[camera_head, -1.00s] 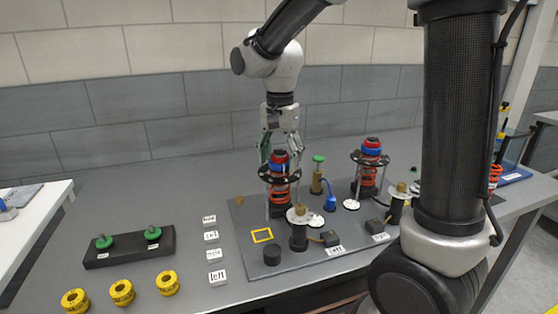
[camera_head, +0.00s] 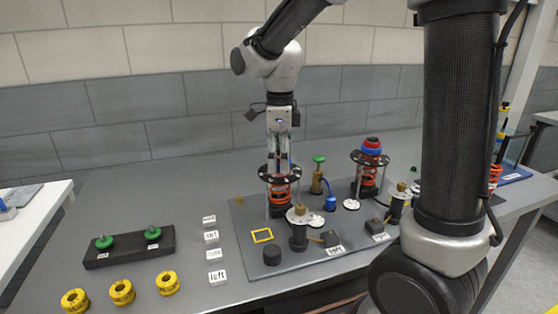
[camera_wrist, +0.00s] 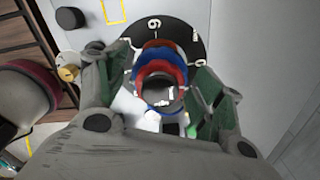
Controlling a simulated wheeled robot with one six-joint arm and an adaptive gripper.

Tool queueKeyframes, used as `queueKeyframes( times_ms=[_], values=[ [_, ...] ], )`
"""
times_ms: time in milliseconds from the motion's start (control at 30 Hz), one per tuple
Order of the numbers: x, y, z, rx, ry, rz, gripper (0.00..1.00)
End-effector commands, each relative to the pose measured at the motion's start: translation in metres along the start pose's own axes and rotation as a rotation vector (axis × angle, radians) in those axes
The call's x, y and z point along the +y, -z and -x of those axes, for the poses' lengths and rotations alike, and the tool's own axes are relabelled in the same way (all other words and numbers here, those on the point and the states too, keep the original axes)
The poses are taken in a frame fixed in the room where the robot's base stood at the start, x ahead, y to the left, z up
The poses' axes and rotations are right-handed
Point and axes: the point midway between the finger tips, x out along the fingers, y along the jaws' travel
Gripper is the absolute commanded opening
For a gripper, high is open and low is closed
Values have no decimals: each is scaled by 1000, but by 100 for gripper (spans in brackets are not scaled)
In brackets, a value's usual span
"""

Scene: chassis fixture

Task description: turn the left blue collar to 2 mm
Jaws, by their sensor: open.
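The left stand has a black marked disc (camera_head: 264,173) above a red spring (camera_head: 281,192). In the head view its blue collar is hidden behind my gripper (camera_head: 279,157), which points straight down over the disc. In the wrist view the blue collar (camera_wrist: 161,53), with red rings, is between the green-padded fingers of my gripper (camera_wrist: 163,90). The fingers are open, one on each side of it; I cannot tell whether they touch it. Part of the black disc (camera_wrist: 192,38) shows white marks. The 2 mm mark cannot be picked out.
A similar right stand (camera_head: 370,157) with a blue and red top is beside it. A green-topped brass piece (camera_head: 318,175) and a blue part (camera_head: 330,203) are between them. Yellow rings (camera_head: 122,292), white label blocks (camera_head: 217,278) and a black rack (camera_head: 130,247) are at the left.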

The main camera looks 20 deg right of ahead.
Motion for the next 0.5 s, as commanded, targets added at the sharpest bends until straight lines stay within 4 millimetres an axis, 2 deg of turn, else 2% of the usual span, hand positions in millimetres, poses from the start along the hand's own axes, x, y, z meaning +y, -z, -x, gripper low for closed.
queueKeyframes(
  times_ms=[200,267,433,500],
  values=[
    [0,0,0,0,0,-23,68],
    [0,0,0,0,0,-22,59],
    [0,0,0,0,0,-21,28],
    [0,0,0,0,0,-21,25]
  ],
)
